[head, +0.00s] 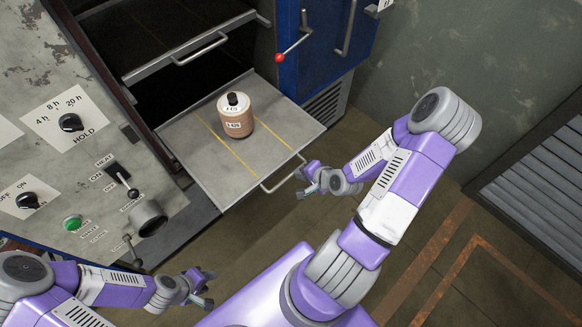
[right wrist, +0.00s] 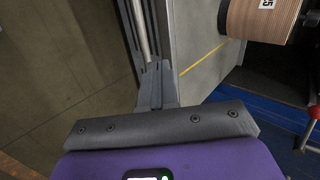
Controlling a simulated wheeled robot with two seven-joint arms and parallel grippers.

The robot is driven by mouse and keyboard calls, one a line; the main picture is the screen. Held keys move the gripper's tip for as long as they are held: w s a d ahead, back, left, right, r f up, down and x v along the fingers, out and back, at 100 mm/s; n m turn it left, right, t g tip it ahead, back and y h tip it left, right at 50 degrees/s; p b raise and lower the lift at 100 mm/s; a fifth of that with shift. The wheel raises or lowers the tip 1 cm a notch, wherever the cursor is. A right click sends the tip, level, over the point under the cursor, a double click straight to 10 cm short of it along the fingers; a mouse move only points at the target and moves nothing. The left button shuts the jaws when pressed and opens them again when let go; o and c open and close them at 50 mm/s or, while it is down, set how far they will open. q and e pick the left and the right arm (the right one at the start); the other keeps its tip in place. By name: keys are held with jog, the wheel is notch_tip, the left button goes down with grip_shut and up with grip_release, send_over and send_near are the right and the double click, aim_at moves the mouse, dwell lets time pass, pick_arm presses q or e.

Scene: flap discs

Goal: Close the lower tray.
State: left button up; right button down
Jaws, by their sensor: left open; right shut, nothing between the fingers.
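The lower tray (head: 205,165) is pulled out of the cabinet, with a metal handle (head: 284,174) on its front edge. A tan stack of discs with a black knob on top (head: 235,118) stands on it near the cabinet side; it also shows in the right wrist view (right wrist: 258,18). My right gripper (head: 305,181) is shut and empty, close to the right end of the handle; I cannot tell whether it touches. In the right wrist view its fingers (right wrist: 155,85) are beside the handle bar. My left gripper (head: 207,288) is open and empty, below the control panel, away from the tray.
The upper tray (head: 190,38) with its own handle is above. A blue door (head: 335,45) with a red-knobbed lever (head: 280,57) stands to the right. A control panel (head: 75,140) with dials and switches is on the left. Open floor (head: 430,220) lies to the right.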

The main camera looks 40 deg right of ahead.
jog(key=d, duration=0.2)
jog(key=b, duration=0.9)
send_near(285, 166)
jog(key=shift+m, duration=0.3)
jog(key=x, duration=0.4)
jog(key=shift+a+f, duration=0.15)
jog(key=shift+f, duration=0.05)
jog(key=shift+x, duration=0.8)
jog(key=shift+w+r, duration=0.1)
